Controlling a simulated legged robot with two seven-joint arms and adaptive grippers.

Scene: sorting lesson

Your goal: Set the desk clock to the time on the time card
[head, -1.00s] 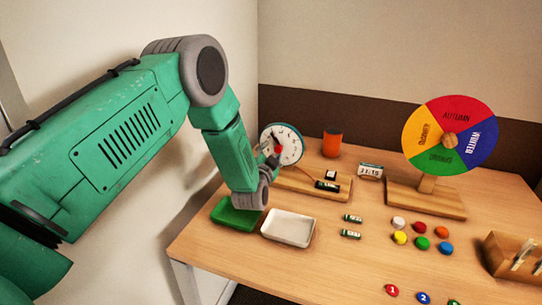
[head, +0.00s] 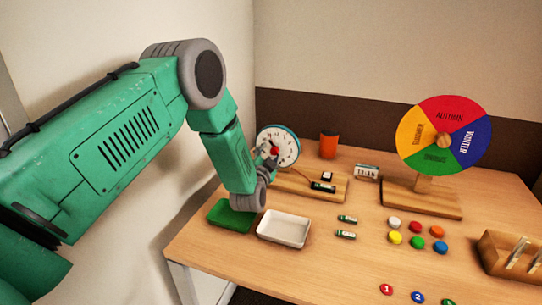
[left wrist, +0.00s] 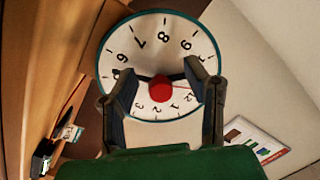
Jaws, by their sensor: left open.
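The desk clock (head: 285,135) has a round white face and teal rim and stands at the back left of the table. In the left wrist view the clock (left wrist: 150,45) looks upside down, with a red knob (left wrist: 161,88) at its centre. Dark hands show beside the knob, partly hidden by my fingers, so I cannot read the time. My left gripper (left wrist: 160,92) is open, its fingers on either side of the knob with gaps. In the head view my left gripper (head: 267,160) is in front of the clock. The time card (head: 367,171) appears to read 11:15. My right gripper is out of view.
A green tray (head: 232,229) and a white tray (head: 284,243) lie below my left wrist. A wooden board (head: 300,190) holds a battery and small parts.

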